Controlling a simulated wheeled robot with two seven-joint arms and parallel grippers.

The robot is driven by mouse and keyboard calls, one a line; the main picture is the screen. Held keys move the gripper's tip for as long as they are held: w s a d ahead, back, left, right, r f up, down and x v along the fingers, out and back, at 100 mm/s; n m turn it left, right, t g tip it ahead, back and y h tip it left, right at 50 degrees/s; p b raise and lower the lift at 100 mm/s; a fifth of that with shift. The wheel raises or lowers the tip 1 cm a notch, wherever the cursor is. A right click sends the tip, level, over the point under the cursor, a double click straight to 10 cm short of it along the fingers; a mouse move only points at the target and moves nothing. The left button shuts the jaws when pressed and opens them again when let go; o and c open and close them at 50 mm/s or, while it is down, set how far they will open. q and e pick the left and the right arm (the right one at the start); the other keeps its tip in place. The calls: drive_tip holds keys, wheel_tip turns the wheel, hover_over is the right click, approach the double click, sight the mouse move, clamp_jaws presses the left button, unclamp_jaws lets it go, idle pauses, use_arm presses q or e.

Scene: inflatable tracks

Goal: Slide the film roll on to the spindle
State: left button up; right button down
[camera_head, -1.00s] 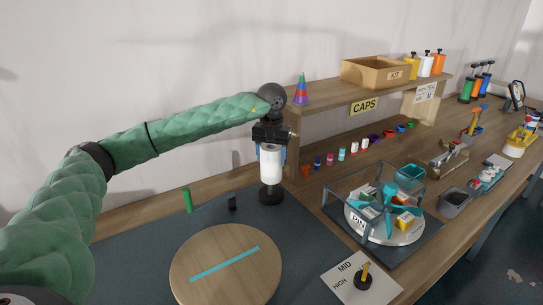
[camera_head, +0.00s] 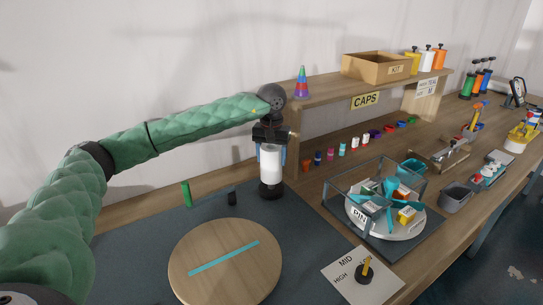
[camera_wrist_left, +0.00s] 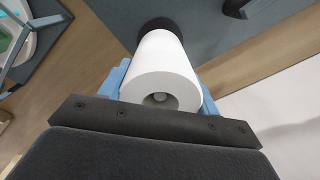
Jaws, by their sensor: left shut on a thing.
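The white film roll (camera_head: 271,164) is upright between the blue fingers of my left gripper (camera_head: 271,152), which is shut on it. It stands directly above the round black base of the spindle (camera_head: 271,190), with its lower end close to the base. In the left wrist view the roll (camera_wrist_left: 160,62) is between the blue fingers, and a grey rod end (camera_wrist_left: 160,98) shows inside its core. The black base (camera_wrist_left: 157,26) shows past the roll's far end. Whether the roll touches the base is not clear. My right gripper is out of view.
A round wooden disc with a teal strip (camera_head: 224,272) lies in front. A green cylinder (camera_head: 186,194) and small black piece (camera_head: 232,198) stand left of the spindle. A wooden shelf (camera_head: 325,92) and a framed turntable (camera_head: 389,224) are to the right.

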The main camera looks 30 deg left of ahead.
use_arm(q)
drive_tip(key=shift+f+b, duration=0.55)
drive_tip(key=shift+f, duration=0.3)
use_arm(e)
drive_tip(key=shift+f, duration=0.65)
use_arm(q)
drive_tip(key=o, duration=1.4)
wheel_tip(320, 180, up, 6)
drive_tip(key=shift+r+b, duration=0.25)
drive_tip(key=shift+b, duration=0.55)
drive_tip(key=shift+r, duration=0.65)
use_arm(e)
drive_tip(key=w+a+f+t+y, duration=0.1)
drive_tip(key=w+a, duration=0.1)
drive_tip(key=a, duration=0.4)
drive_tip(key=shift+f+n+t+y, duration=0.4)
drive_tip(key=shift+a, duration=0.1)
